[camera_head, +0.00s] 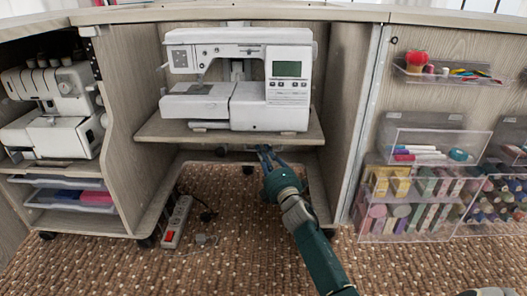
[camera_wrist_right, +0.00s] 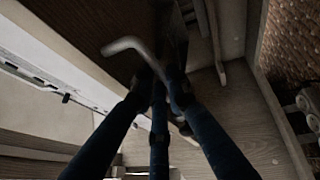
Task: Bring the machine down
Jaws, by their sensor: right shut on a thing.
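The white sewing machine (camera_head: 240,80) stands upright on a wooden lift platform (camera_head: 230,138) in the cabinet's middle bay. My right gripper (camera_head: 264,151) reaches under the platform's front edge, right of its middle. In the right wrist view, my right gripper (camera_wrist_right: 162,85) has its fingers closed together on a pale bent lever (camera_wrist_right: 130,45) below the platform. The fingers partly hide the lever, and the exact contact is dark. My left gripper is not in view.
A serger (camera_head: 60,110) stands in the left bay above drawers (camera_head: 65,198). A power strip (camera_head: 177,222) lies on the carpet below the platform. The open door (camera_head: 370,130) at right carries clear bins (camera_head: 405,215) of supplies. The carpet in front is mostly clear.

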